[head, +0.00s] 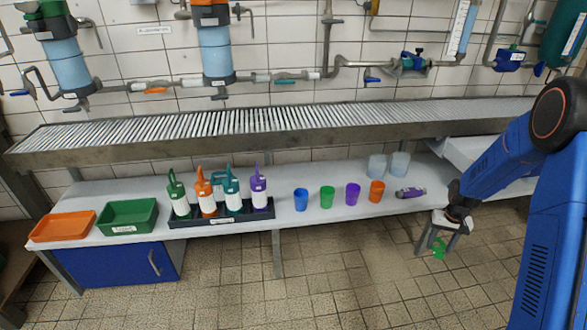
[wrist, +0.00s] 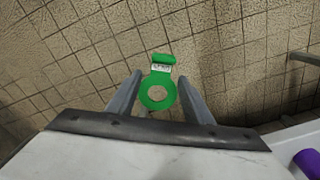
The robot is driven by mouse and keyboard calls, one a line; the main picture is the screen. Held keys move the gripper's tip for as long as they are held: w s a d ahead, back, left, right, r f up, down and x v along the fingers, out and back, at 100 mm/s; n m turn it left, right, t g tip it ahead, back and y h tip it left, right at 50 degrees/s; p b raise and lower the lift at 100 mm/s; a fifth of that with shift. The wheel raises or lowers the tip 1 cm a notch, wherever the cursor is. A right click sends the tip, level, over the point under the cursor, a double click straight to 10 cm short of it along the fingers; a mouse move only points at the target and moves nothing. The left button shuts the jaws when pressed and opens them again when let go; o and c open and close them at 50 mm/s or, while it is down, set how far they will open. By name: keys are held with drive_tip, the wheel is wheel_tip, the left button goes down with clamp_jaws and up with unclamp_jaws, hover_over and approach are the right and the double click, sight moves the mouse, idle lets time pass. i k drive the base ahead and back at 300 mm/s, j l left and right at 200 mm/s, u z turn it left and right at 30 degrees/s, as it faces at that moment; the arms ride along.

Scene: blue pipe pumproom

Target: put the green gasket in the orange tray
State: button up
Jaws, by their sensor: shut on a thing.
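The green gasket (wrist: 146,91) is a flat ring with a labelled tab, held between the two fingers of my gripper (wrist: 157,98) in the wrist view. In the head view my gripper (head: 443,238) hangs at the right, in front of the bench, with the green gasket (head: 438,250) below its fingers, above the tiled floor. The orange tray (head: 62,226) sits at the far left end of the bench and looks empty. My gripper is far to the right of it.
A green tray (head: 128,216) stands beside the orange one. A dark rack (head: 222,217) holds several bottles. Several coloured cups and a purple item (head: 410,192) stand on the bench (head: 300,228). A grated shelf (head: 260,125) runs above. Open floor lies in front.

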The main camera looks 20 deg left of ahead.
sight(71, 229)
drive_tip(key=k+j+u, duration=0.1)
drive_tip(key=u, duration=0.75)
drive_tip(key=i+j+u, duration=0.1)
drive_tip(key=j+u, duration=0.25)
drive_tip(key=i+j+u, duration=0.1)
drive_tip(key=u, duration=0.25)
drive_tip(key=i+j+u, duration=0.15)
drive_tip(key=u, duration=0.2)
